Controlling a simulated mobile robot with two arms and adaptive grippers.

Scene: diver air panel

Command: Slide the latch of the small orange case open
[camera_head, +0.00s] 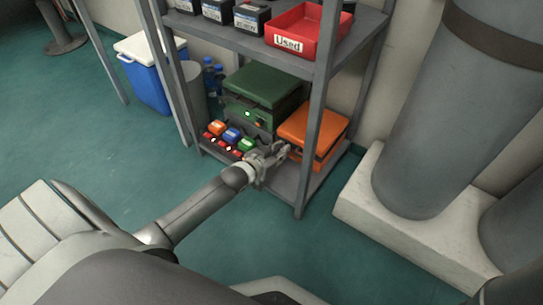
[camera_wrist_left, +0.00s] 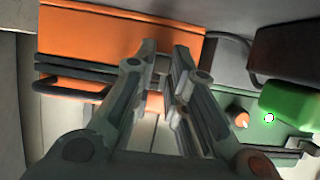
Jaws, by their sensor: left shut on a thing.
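The small orange case (camera_head: 312,127) stands on the lower shelf at its right side, lid down. In the left wrist view the orange case (camera_wrist_left: 90,38) fills the upper left, with dark bands and a dark handle (camera_wrist_left: 70,88) along its front. My left gripper (camera_head: 282,150) is at the case's front. In the left wrist view its two fingers (camera_wrist_left: 168,62) point at the front edge and are shut on a small part there, which I take to be the latch; the fingers mostly hide it. My right gripper is not in view.
A green case (camera_head: 262,82) stands left of the orange one, with several small coloured items (camera_head: 231,136) in front of it. A shelf post (camera_head: 318,110) rises in front of the orange case. A red bin (camera_head: 306,35) sits on the shelf above.

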